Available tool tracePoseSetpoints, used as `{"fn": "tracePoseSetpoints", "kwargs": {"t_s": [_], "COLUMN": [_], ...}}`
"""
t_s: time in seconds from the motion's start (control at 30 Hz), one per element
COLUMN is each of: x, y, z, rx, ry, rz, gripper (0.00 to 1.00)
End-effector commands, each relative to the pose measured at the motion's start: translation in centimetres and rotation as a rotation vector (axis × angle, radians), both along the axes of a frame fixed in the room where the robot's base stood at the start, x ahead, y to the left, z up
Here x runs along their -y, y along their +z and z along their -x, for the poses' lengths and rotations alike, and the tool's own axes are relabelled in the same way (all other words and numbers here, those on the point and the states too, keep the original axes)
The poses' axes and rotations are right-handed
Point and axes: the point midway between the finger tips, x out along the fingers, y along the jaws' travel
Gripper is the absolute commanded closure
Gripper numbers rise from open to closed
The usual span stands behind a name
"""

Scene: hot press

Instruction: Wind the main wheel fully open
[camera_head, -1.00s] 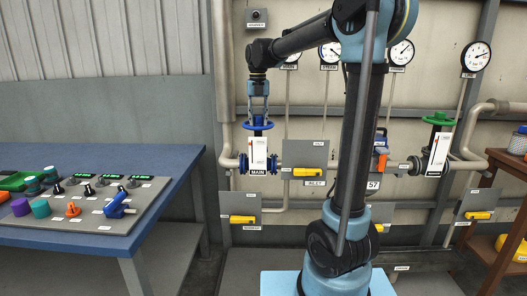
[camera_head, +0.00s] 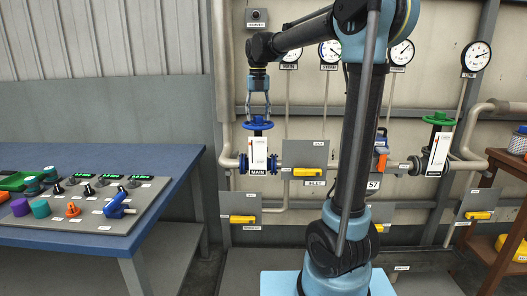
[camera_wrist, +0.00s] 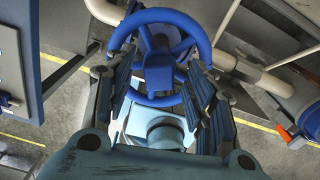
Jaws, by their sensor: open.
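The main wheel (camera_head: 257,126) is a blue handwheel lying level on top of the valve with the white card and the MAIN label (camera_head: 258,173). In the wrist view the wheel (camera_wrist: 203,40) shows as a blue ring with spokes and a hub, seen past my fingers. My gripper (camera_head: 258,112) points down just above the wheel, roughly over its middle. In the wrist view my gripper (camera_wrist: 157,78) has its fingers spread apart, with nothing held between them. Whether the fingertips touch the wheel is hard to tell.
A green handwheel (camera_head: 439,118) sits on a valve to the right. Gauges (camera_head: 476,57) hang on the wall above. A blue bench (camera_head: 150,158) with a control panel (camera_head: 70,215) stands at left. Pipes and a grey plate (camera_head: 313,154) are beside the main valve.

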Motion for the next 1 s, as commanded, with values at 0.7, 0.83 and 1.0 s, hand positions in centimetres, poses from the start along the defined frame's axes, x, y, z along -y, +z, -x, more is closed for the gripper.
{"fn": "tracePoseSetpoints", "kwargs": {"t_s": [0.7, 0.83, 1.0], "x": [0.0, 0.0, 0.0], "y": [6.7, 7.0, 7.0], "z": [0.0, 0.0, 0.0], "rx": [-0.001, -0.001, -0.001], "ry": [0.000, 0.000, 0.000], "rz": [0.000, 0.000, 0.000], "gripper": [0.50, 0.50, 0.50]}}
